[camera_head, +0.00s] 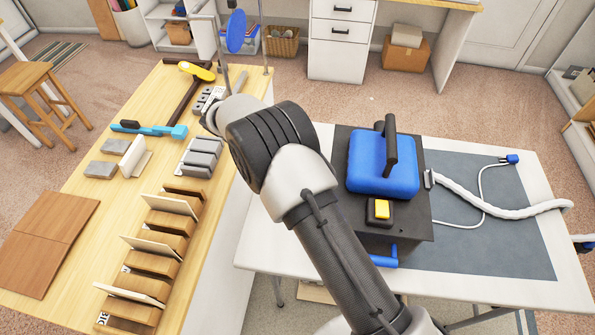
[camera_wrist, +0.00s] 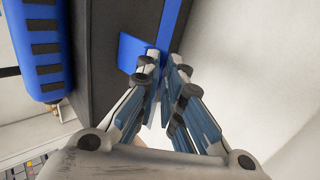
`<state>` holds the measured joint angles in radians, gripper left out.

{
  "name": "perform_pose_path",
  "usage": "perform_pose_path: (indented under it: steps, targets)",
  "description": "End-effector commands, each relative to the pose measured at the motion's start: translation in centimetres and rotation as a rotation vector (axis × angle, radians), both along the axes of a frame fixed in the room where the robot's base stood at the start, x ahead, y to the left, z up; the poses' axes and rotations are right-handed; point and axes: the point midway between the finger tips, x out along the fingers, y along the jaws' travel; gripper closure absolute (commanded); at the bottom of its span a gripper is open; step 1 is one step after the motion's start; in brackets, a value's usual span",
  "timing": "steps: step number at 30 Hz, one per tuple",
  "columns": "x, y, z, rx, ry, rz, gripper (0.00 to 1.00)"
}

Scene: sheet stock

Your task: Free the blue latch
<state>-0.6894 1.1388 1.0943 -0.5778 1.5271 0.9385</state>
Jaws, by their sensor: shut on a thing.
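In the wrist view, a flat blue piece, which looks like the blue latch (camera_wrist: 131,53), stands out from the side of a dark case. My gripper (camera_wrist: 164,70) has its fingertips close together at the edge of this piece and is shut on it. The fingers hide part of the grip. In the head view, the dark case (camera_head: 427,202) stands on the white table with a blue top and dark handle (camera_head: 391,145). A blue bar (camera_head: 384,260) shows low on its near side. My arm hides the case's left side, and my gripper is not visible there.
A yellow button (camera_head: 382,209) sits on the case. A white hose (camera_head: 500,207) and a thin cable with a blue plug (camera_head: 512,159) lie on the grey mat (camera_head: 500,250). The wooden bench (camera_head: 100,225) at left holds slotted racks and tools. The mat's near right is clear.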

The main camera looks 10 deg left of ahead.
Motion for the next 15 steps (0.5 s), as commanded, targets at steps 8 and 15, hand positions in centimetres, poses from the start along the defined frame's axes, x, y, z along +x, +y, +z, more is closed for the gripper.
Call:
perform_pose_path:
  steps: [8, 15]
  targets:
    - [-0.11, -0.08, -0.08, 0.000, 0.004, -0.002, 0.88]
    - [-0.09, 0.05, 0.08, 0.000, 0.004, -0.002, 0.88]
